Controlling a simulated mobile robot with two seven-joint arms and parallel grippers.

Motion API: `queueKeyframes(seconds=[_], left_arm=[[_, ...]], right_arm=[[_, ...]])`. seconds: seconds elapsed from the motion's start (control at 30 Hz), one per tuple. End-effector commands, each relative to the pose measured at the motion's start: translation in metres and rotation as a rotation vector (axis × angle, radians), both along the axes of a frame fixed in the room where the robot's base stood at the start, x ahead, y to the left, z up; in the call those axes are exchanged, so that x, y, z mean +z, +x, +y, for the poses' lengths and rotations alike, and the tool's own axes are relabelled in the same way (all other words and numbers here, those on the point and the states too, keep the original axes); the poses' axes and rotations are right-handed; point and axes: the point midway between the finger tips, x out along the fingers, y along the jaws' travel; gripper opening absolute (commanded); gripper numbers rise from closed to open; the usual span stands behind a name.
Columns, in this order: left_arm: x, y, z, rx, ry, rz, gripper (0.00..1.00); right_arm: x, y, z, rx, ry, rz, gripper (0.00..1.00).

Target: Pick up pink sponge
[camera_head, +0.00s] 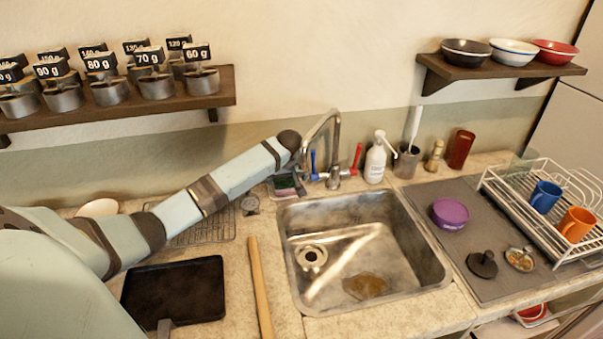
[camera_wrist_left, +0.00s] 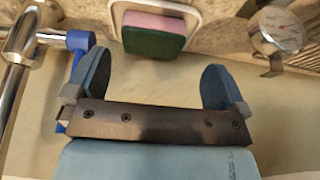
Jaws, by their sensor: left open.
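The pink sponge (camera_wrist_left: 155,22) has a dark green layer along one side and sits in a white-rimmed holder in the left wrist view. It also shows small in the head view (camera_head: 285,182), in a tray behind the sink's left corner. My left gripper (camera_wrist_left: 152,74) is open, with its two blue fingers spread wide and nothing between them. The sponge lies beyond the fingertips, roughly centred between them and apart from them. In the head view the left gripper (camera_head: 295,160) is over the tray beside the faucet; its fingers are hard to make out. My right gripper is not seen.
The faucet (camera_head: 334,150) with blue and red handles stands close beside the left gripper. A round dial (camera_wrist_left: 278,30) is on the other side in the wrist view. A soap bottle (camera_head: 375,160) stands right of the faucet.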

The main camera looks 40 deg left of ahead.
Motion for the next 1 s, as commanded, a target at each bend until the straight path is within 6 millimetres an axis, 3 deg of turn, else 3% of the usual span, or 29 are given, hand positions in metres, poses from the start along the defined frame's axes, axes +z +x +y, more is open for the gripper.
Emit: queueKeyframes(seconds=[0.17,0.7,0.97,1.0], left_arm=[[-0.007,0.002,0.002,0.000,0.000,0.001,1.00],[-0.066,0.020,0.021,0.000,-0.001,0.001,1.00],[-0.069,0.020,0.021,-0.001,0.000,0.000,1.00],[-0.069,0.020,0.021,-0.001,0.000,0.000,0.91]], right_arm=[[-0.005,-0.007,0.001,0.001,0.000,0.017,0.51],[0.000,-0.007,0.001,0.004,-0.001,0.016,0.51],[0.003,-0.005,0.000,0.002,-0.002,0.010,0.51],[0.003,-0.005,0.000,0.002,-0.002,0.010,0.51]])
